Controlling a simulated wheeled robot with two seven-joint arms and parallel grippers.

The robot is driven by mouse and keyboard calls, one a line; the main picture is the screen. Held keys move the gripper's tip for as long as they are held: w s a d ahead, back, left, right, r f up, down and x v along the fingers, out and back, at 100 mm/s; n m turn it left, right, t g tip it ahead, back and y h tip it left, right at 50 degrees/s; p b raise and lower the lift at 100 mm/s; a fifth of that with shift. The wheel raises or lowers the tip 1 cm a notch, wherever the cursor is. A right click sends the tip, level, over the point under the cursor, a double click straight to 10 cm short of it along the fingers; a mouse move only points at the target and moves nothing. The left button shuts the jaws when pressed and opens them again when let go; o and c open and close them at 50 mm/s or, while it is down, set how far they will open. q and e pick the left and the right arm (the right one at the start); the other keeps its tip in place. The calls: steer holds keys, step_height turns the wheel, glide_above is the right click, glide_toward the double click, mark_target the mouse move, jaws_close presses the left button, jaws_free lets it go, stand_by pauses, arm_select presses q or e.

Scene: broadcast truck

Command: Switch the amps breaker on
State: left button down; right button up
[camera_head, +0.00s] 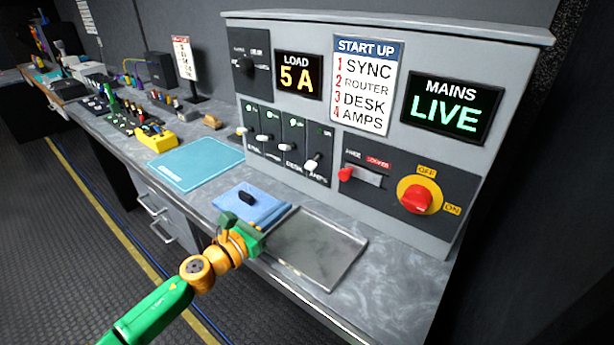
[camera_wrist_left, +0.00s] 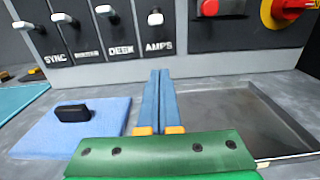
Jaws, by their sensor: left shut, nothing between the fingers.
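The amps breaker (camera_head: 312,163) is the rightmost of the switches in a row on the grey panel. Its white lever also shows in the left wrist view (camera_wrist_left: 155,18), above the AMPS label. The lever sits lower than the sync (camera_wrist_left: 22,25), router (camera_wrist_left: 63,18) and desk (camera_wrist_left: 105,10) levers. My left gripper (camera_head: 282,214) is over the counter in front of the panel, apart from the breaker. In the left wrist view its blue fingers (camera_wrist_left: 160,75) are together, empty, and point towards the panel below AMPS. My right gripper is not in view.
A blue cloth (camera_head: 264,208) with a black object (camera_head: 247,198) lies left of the gripper, and a metal tray (camera_head: 335,262) right. A red-handled guard (camera_head: 362,175) and a red mains knob (camera_head: 416,199) are right of the breaker. The displays (camera_head: 298,75) read LOAD 5 A and MAINS LIVE.

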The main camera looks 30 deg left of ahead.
mark_target(313, 163)
arm_select(q)
steer(key=shift+w, duration=0.1)
steer(key=w, duration=0.7)
steer(key=w+p, duration=0.1)
steer(key=w, duration=0.2)
steer(key=shift+w+d, duration=0.15)
steer(key=shift+d, duration=0.25)
steer(key=r+p, duration=0.1)
steer(key=s+r+p, duration=0.1)
steer(key=r+p, duration=0.1)
steer(key=shift+s+r+p, duration=0.35)
steer(key=shift+s+p, duration=0.05)
steer(key=shift+w, duration=0.1)
steer(key=shift+a, duration=0.15)
steer(key=shift+r, duration=0.25)
